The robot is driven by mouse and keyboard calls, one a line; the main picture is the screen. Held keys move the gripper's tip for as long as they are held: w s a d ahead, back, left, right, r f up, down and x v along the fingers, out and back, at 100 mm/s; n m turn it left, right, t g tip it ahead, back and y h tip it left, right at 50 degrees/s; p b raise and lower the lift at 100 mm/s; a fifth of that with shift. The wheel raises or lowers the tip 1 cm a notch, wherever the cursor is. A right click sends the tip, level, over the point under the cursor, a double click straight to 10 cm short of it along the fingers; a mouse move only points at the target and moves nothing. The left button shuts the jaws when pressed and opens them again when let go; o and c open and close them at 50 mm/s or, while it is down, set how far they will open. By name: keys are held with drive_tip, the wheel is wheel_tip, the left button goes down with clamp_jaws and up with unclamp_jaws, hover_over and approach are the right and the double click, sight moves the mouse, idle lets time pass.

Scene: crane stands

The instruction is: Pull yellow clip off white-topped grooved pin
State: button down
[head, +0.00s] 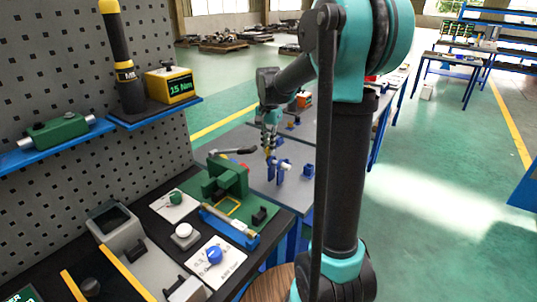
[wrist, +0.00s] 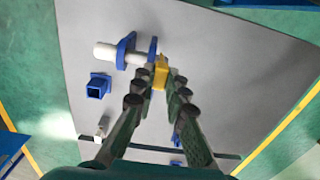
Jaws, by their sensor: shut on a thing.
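The yellow clip (wrist: 160,73) is between the fingertips of my gripper (wrist: 155,82) in the wrist view, and the gripper is shut on it. The white-topped pin (wrist: 105,53) lies sideways through the upright plates of a blue stand (wrist: 126,47), its white end sticking out to the left. The clip is close beside the right-hand blue plate; I cannot tell whether it still touches the pin. In the head view my gripper (head: 269,147) points down just behind the blue stand (head: 280,174), with the white pin end (head: 288,166) showing. The clip is small there.
A blue square socket (wrist: 98,87) stands on the grey table near the stand; it also shows in the head view (head: 308,170). A green fixture (head: 229,178) with a dark lever is left of it, on the black bench. Grey table surface around the stand is mostly free.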

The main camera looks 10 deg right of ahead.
drive_tip(key=shift+r, duration=0.1)
drive_tip(key=shift+r, duration=2.7)
